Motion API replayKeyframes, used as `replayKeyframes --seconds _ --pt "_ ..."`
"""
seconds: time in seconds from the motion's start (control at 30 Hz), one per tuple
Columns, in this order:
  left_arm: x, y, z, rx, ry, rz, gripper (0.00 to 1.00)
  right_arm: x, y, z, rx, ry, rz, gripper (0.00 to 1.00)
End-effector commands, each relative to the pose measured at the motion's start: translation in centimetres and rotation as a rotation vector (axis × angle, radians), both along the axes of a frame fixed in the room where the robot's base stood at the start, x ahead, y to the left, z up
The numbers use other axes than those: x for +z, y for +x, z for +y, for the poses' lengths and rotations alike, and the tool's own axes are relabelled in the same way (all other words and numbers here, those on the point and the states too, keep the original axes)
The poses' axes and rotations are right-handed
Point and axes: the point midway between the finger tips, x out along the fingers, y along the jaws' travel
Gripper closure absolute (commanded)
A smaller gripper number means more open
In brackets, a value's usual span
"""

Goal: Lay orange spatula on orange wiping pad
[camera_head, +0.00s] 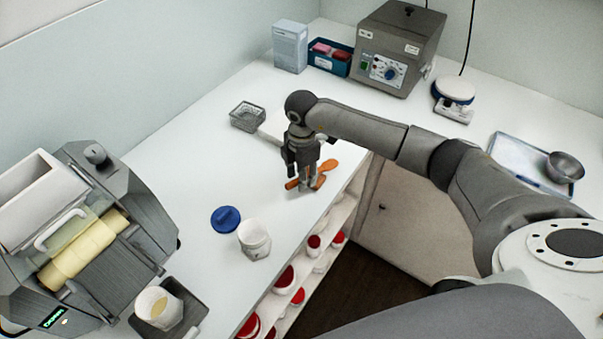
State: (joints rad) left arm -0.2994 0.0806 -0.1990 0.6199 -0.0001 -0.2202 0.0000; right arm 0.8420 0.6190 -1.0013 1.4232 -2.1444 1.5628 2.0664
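Orange pieces lie at the front edge of the white counter, around and behind my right gripper (306,185). The longer one looks like the orange spatula (328,165), running from lower left to upper right. A shorter orange piece shows just right of the fingertips; I cannot tell whether it is part of the spatula. My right gripper points down over them, with its fingertips at or near the orange. Its fingers hide part of them, and I cannot tell if it grips anything. I cannot make out a separate orange wiping pad. My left gripper is not in view.
A white pot (254,240) and blue lid (226,219) stand on the counter left of the gripper. A wire basket (248,116) stands behind. A blue bin (330,58) holds red and pink pieces. A roller mill (90,240) fills the left. Mid-counter is clear.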

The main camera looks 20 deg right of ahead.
Motion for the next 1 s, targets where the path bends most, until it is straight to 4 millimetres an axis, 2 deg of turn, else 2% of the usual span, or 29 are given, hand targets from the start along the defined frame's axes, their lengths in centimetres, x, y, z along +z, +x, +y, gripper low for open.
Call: replayKeyframes --seconds 0.23,0.27,0.37,0.73,0.83,1.0 --pt "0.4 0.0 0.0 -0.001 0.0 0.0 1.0 0.5 0.0 0.0 0.0 0.0 -0.001 0.62" --pt "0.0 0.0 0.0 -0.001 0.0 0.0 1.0 0.6 0.1 0.0 0.0 0.0 -0.003 0.62" --pt "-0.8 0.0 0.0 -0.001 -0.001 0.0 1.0 2.0 0.1 0.0 0.0 0.001 -0.005 0.62" --pt "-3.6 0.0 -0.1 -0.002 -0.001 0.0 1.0 9.7 0.1 -0.1 0.0 0.0 -0.006 0.62" --pt "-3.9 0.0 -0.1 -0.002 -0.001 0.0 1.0 11.0 0.1 -0.1 0.001 0.001 -0.004 0.62" --pt "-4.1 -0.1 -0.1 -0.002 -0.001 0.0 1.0 12.2 0.0 -0.1 0.0 0.0 -0.001 0.62"
